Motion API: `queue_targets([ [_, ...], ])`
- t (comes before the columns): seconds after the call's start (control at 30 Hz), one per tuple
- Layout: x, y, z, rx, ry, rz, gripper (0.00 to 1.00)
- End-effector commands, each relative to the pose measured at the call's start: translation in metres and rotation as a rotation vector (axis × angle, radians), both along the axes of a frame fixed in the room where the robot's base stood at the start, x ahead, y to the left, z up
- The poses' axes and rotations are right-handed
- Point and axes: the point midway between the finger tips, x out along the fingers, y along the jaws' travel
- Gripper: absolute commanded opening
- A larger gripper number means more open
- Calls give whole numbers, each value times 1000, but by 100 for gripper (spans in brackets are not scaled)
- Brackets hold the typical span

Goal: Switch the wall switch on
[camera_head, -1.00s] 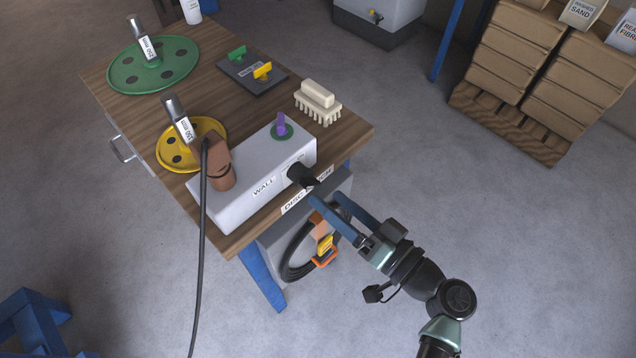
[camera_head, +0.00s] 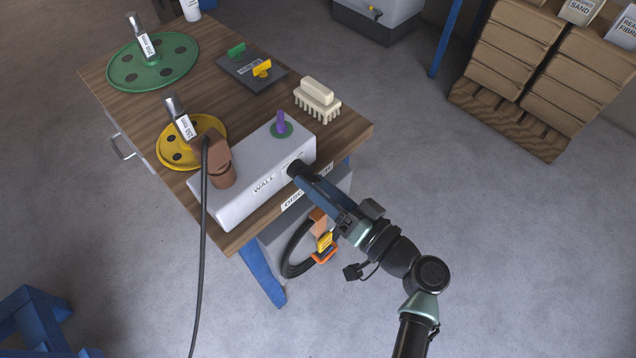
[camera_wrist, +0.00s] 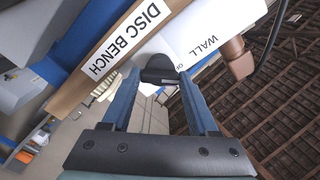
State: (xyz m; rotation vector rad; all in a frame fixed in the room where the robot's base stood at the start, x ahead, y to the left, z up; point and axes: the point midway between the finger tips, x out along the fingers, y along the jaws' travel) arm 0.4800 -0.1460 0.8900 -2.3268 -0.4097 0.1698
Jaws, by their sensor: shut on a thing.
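The wall switch is a white box (camera_head: 245,192) marked "WALL", lying along the front edge of the wooden bench. A black knob (camera_head: 294,167) sticks out of its front face, near the right end. In the wrist view the knob (camera_wrist: 158,67) sits between the fingertips, in front of the white box (camera_wrist: 203,32). My gripper (camera_head: 301,178) has its blue fingers on both sides of the knob and is shut on it. The fingers partly hide the knob and the marking beside it, so its setting cannot be read.
A brown plug (camera_head: 220,165) with a black cable (camera_head: 202,260) is at the box's left end. A purple peg (camera_head: 281,122) stands on top. Yellow (camera_head: 165,150) and green (camera_head: 115,75) discs and a brush (camera_head: 317,97) lie behind. Open floor surrounds my arm.

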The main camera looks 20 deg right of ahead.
Motion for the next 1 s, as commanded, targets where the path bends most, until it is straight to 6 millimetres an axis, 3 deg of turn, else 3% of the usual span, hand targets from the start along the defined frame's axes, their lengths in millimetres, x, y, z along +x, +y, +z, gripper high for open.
queue_targets([
  [0.03,0,0,0,0,0,0,18],
  [0.1,0,0,0,0,0,0,5],
  [0.13,0,0,0,0,0,0,4],
  [0.57,0,0,1,106,39,0,4],
  [1.0,0,0,1,469,171,-1,4],
])
